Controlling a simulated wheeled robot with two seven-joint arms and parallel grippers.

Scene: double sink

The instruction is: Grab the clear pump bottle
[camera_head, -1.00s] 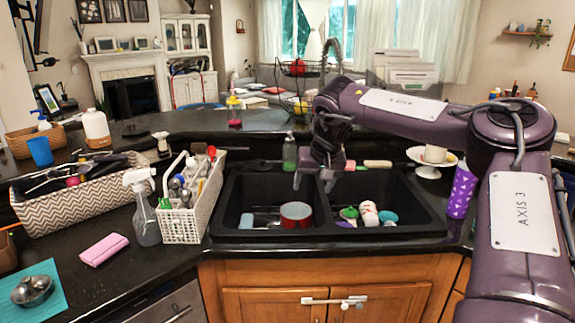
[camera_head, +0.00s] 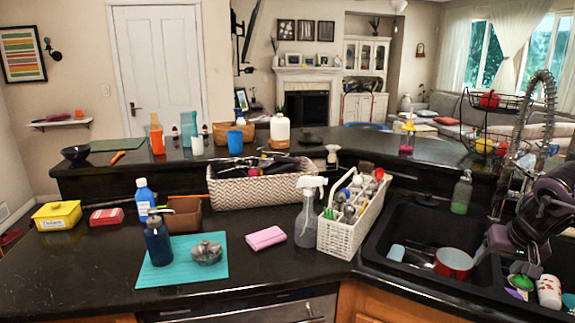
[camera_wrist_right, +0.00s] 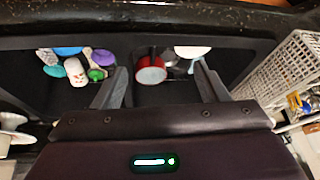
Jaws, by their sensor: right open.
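A clear pump bottle (camera_head: 461,193) with green liquid in its lower part stands upright behind the sink's back rim, at right in the head view. My right gripper (camera_head: 488,252) is over the sink, in front of and to the right of the bottle, and apart from it. In the right wrist view the gripper (camera_wrist_right: 161,70) has its two fingers spread, with nothing held between them. The bottle does not show in that view. My left gripper is not in view.
The black double sink (camera_head: 372,250) holds a red pot (camera_head: 453,263) and several small items. A white caddy (camera_head: 345,232) and a spray bottle (camera_head: 306,218) stand left of it. The tall faucet (camera_head: 527,130) rises right of the bottle. Bare counter (camera_head: 85,270) lies far left.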

